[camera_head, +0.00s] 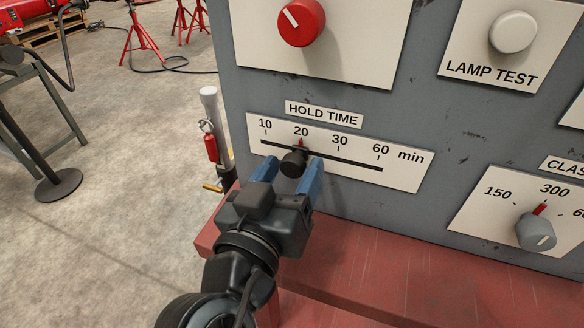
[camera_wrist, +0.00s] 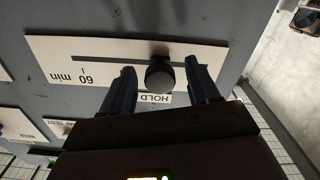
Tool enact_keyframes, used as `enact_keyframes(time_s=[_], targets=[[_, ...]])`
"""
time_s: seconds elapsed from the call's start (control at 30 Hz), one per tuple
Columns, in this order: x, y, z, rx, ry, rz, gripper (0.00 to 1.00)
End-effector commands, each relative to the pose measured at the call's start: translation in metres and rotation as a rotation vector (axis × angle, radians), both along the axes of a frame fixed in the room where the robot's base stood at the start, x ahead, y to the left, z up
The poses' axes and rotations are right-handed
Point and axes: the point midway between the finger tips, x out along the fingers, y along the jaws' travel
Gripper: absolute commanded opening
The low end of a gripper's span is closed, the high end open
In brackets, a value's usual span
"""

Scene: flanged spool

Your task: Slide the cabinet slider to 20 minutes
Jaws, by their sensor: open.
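The cabinet slider has a black knob (camera_head: 293,163) on a dark horizontal slot in the HOLD TIME scale plate (camera_head: 400,172), marked 10, 20, 30 and 60 min. The knob's red pointer (camera_head: 300,143) stands just below the 20 mark. My gripper (camera_head: 288,174) is in front of the plate with its blue fingers apart, one on each side of the knob. In the wrist view the knob (camera_wrist: 160,74) sits between the two fingers, with a gap visible on both sides. The fingers hide part of the scale there.
The grey cabinet (camera_head: 440,120) stands on a red bench (camera_head: 420,280). Above the slider is a red rotary knob (camera_head: 301,22). A white LAMP TEST button (camera_head: 513,32) and a grey dial (camera_head: 536,232) are to the right.

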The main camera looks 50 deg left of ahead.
Motion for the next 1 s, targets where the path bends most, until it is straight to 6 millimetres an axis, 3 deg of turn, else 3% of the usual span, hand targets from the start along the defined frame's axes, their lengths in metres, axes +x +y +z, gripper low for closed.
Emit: enact_keyframes(time_s=[0.4, 1.0], targets=[[-0.051, -0.034, -0.003, -0.002, 0.003, 0.000, 0.60], [-0.056, -0.038, -0.002, -0.002, 0.003, 0.000, 0.60]])
